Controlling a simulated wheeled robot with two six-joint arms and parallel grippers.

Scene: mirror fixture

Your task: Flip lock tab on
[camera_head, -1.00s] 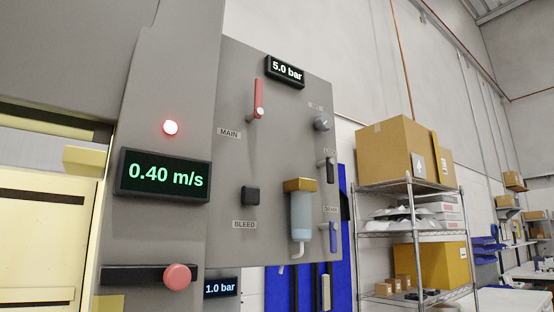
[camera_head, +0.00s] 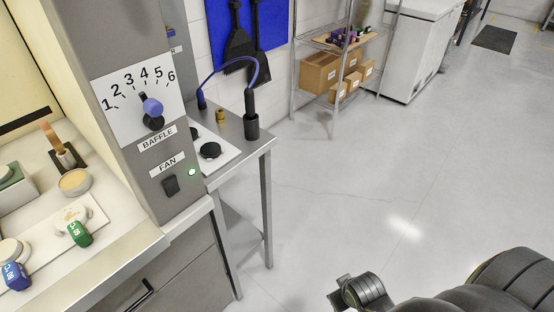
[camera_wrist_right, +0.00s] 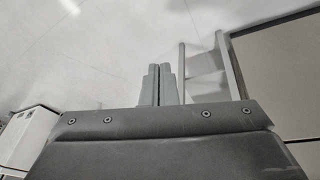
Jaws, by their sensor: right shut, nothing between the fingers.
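The lock tab is not in view now; neither is the panel that carries it. My right gripper (camera_wrist_right: 157,84) shows in the right wrist view. Its two grey fingers are together, with nothing between them. They are against a pale wall or floor and touch nothing that I can see. Part of my right arm shows at the bottom right of the head view. My left gripper is in neither view.
A grey post carries a BAFFLE dial (camera_head: 152,107) and a black FAN switch (camera_head: 171,185) beside a lit green lamp (camera_head: 192,172). A steel side table (camera_head: 262,146) stands to its right. A wire shelf (camera_head: 333,128) and white freezer (camera_head: 418,45) stand behind. The floor (camera_head: 370,190) is clear.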

